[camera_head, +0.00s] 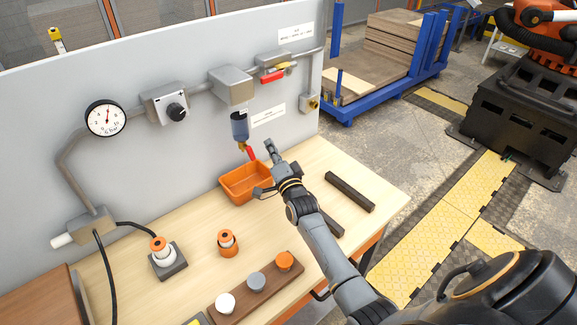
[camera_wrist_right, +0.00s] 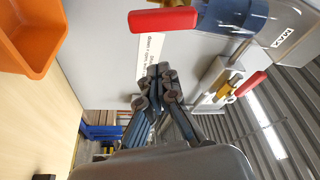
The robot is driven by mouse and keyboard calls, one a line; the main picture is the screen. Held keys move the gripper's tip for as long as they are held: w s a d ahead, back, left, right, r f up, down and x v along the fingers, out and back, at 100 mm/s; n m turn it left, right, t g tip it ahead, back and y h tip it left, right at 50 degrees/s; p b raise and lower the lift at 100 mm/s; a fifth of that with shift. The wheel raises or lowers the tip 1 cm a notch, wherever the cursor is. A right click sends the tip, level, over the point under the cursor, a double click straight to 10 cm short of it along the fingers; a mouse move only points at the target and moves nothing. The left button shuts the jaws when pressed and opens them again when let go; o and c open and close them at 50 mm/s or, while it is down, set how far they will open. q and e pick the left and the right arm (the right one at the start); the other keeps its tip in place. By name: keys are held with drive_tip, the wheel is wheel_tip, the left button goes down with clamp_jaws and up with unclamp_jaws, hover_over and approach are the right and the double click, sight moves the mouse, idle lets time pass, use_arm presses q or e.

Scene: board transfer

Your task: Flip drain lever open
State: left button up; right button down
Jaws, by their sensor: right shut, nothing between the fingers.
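The drain lever (camera_head: 251,153) is a small red handle below the blue-grey filter bowl (camera_head: 240,126) on the grey panel. In the right wrist view the red lever (camera_wrist_right: 163,20) lies across the top, joined to the blue bowl (camera_wrist_right: 235,15). My right gripper (camera_head: 270,148) is just right of the lever in the head view, its fingers shut with nothing between them. In the wrist view the closed fingertips (camera_wrist_right: 158,72) are below the lever in the picture, with a visible gap. My left gripper is out of view.
An orange bin (camera_head: 245,182) sits on the table under the bowl. A second red lever (camera_head: 273,76) with yellow is higher on the panel. Dark bars (camera_head: 349,191) lie at right. Orange and white pieces and a brown peg board (camera_head: 240,300) stand in front.

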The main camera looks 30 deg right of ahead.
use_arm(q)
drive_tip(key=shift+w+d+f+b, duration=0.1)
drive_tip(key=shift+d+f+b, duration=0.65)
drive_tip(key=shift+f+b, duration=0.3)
use_arm(e)
drive_tip(key=r+v, duration=0.1)
drive_tip(key=v, duration=0.8)
drive_tip(key=shift+s+a+f, duration=0.2)
drive_tip(key=shift+s+f, duration=0.05)
drive_tip(key=shift+s, duration=0.25)
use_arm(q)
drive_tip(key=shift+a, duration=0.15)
